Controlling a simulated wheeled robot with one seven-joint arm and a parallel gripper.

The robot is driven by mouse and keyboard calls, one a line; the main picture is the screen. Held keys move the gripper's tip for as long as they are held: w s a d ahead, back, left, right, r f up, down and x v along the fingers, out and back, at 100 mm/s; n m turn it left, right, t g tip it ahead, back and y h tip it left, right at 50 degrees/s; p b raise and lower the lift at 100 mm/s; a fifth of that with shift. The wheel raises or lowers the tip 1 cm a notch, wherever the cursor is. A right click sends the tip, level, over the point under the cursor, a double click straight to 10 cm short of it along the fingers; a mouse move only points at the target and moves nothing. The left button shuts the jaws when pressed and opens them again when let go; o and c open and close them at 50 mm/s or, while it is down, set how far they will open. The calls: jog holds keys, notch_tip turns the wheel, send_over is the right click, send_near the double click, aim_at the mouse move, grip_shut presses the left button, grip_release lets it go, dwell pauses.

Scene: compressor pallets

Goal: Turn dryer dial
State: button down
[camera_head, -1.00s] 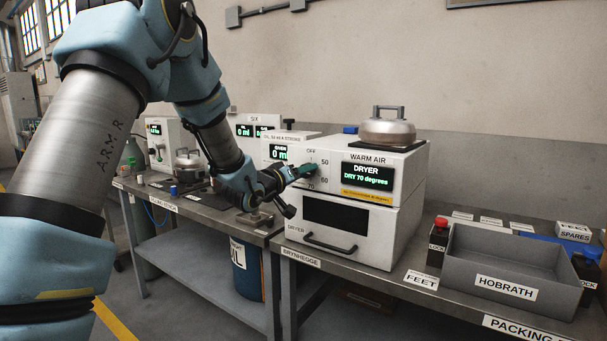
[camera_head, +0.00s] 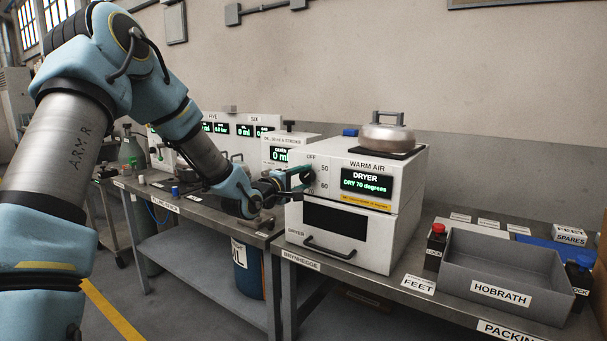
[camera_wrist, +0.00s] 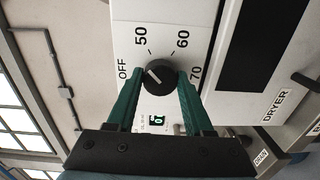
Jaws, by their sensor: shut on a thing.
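The white dryer (camera_head: 335,165) stands on the bench. Its display (camera_head: 367,183) reads "DRYER, DRY 70 degrees". The round black dial (camera_wrist: 158,77) is on the dryer's front, ringed by OFF, 50, 60 and 70. A pale mark on the dial slants toward the side between OFF and 50 in the wrist view. My gripper (camera_wrist: 160,76) has its green fingers on either side of the dial and is shut on it. In the head view, my gripper (camera_head: 304,178) reaches the dryer's front left and hides most of the dial.
A grey HOBRATH tray (camera_head: 462,281) and a red-capped bottle (camera_head: 436,246) stand to the right. Other metering units (camera_head: 240,127) are behind my arm on the left. The drawer handle (camera_head: 330,249) juts out below.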

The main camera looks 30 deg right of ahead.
jog(key=n+p, duration=0.2)
jog(key=n, duration=0.2)
jog(key=shift+n, duration=0.3)
jog(key=shift+n+p, duration=0.5)
jog(key=shift+n, duration=1.7)
jog(key=shift+c, duration=1.4)
grip_release()
jog(key=b+v, duration=0.2)
jog(key=v, duration=0.9)
jog(key=shift+w, duration=0.15)
